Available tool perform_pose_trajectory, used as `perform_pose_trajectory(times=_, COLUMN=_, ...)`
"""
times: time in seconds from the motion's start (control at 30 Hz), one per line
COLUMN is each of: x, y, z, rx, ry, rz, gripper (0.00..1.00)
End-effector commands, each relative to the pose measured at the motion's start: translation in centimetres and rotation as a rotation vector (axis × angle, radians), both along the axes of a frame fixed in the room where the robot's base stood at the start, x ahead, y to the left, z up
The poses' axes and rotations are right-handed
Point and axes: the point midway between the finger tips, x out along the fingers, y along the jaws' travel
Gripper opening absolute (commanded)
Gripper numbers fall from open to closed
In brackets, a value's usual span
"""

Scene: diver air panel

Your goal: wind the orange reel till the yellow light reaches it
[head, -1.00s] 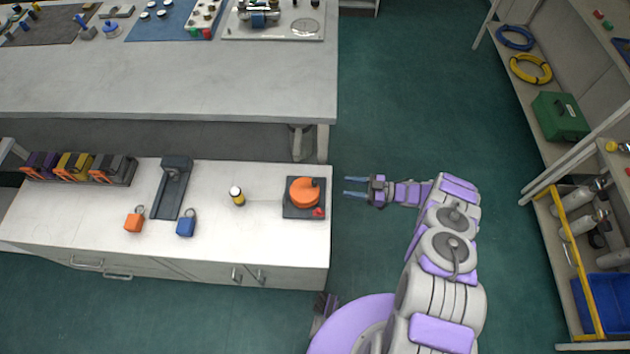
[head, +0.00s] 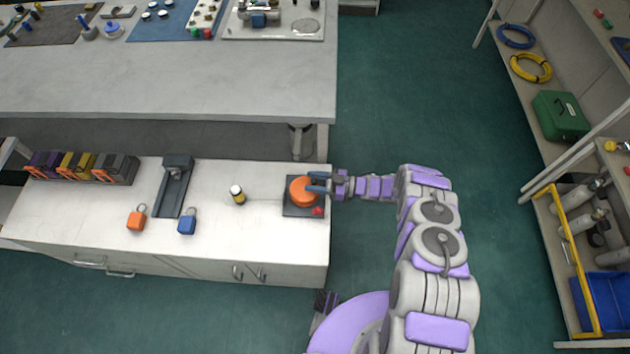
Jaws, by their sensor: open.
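The orange reel (head: 301,194) sits on a dark square base (head: 290,211) near the right end of the white cabinet top. A red part (head: 318,211) shows at the base's front right corner. I cannot tell whether the fingers touch the reel. A small yellow and black cylinder (head: 237,195) stands left of the reel; I cannot tell whether it is the yellow light, and no lit yellow light is clear.
On the same cabinet top (head: 260,235) are an orange padlock (head: 136,219), a blue padlock (head: 187,223), a dark grey stand (head: 174,188) and a rack of coloured blocks (head: 82,167). A grey workbench (head: 180,85) stands behind. Green floor is clear to the right, before the shelves (head: 545,110).

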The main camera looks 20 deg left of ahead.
Motion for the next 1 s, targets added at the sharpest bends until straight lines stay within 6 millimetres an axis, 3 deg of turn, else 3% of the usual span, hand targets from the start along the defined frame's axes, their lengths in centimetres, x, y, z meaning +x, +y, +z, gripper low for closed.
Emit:
perform_pose_trajectory(times=0.1, x=0.00, y=0.01, z=-0.01, rx=0.000, ry=0.000, rz=0.000, gripper=0.45)
perform_pose_trajectory(times=0.57, x=0.04, y=-0.24, z=0.00, rx=0.000, ry=0.000, rz=-0.001, gripper=0.01)
perform_pose_trajectory(times=1.0, x=0.07, y=-0.54, z=-0.06, rx=-0.001, ry=0.002, rz=-0.011, gripper=0.00)
